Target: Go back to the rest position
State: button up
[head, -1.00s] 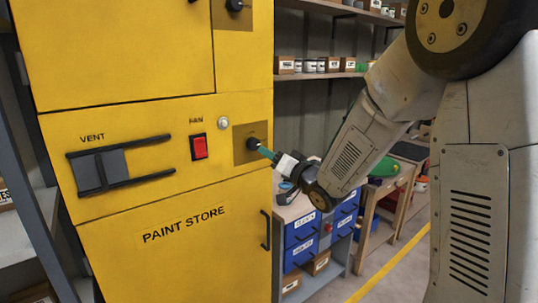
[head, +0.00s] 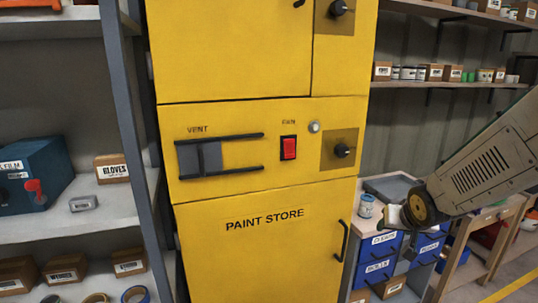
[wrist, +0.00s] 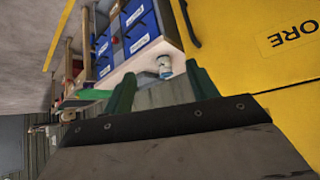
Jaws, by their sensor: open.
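My gripper shows in the wrist view (wrist: 160,90) with its two green fingers apart and nothing between them. In the head view my arm reaches in from the right, and its end is beside the right edge of the yellow paint store (head: 265,255), low over the workbench. The fingers are mostly hidden there. The gripper is apart from the cabinet's lower black knob (head: 342,150). The cabinet front also carries a red fan switch (head: 289,148), a grey vent slider (head: 200,158) at the left of its rails, and a pale round lamp (head: 314,127).
A workbench with blue drawers (head: 377,270) stands right of the cabinet, with a small white-and-blue pot (head: 366,205) on it near my gripper. Grey shelving (head: 75,222) with a blue box (head: 32,172) is at the left. Floor is clear at the lower right.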

jog(key=s+a+r+g, duration=0.2)
jog(key=s+r, duration=0.1)
jog(key=s, duration=0.7)
jog(key=s+a+r+n+g, duration=0.1)
jog(key=s+a+r+g, duration=0.1)
jog(key=s, duration=0.8)
jog(key=s+a+r+n+g+y, duration=0.1)
jog(key=s+a+r+g, duration=0.1)
jog(key=s, duration=0.8)
jog(key=shift+s+a+r+g, duration=0.2)
jog(key=shift+r+g, duration=0.3)
jog(key=shift+r, duration=0.8)
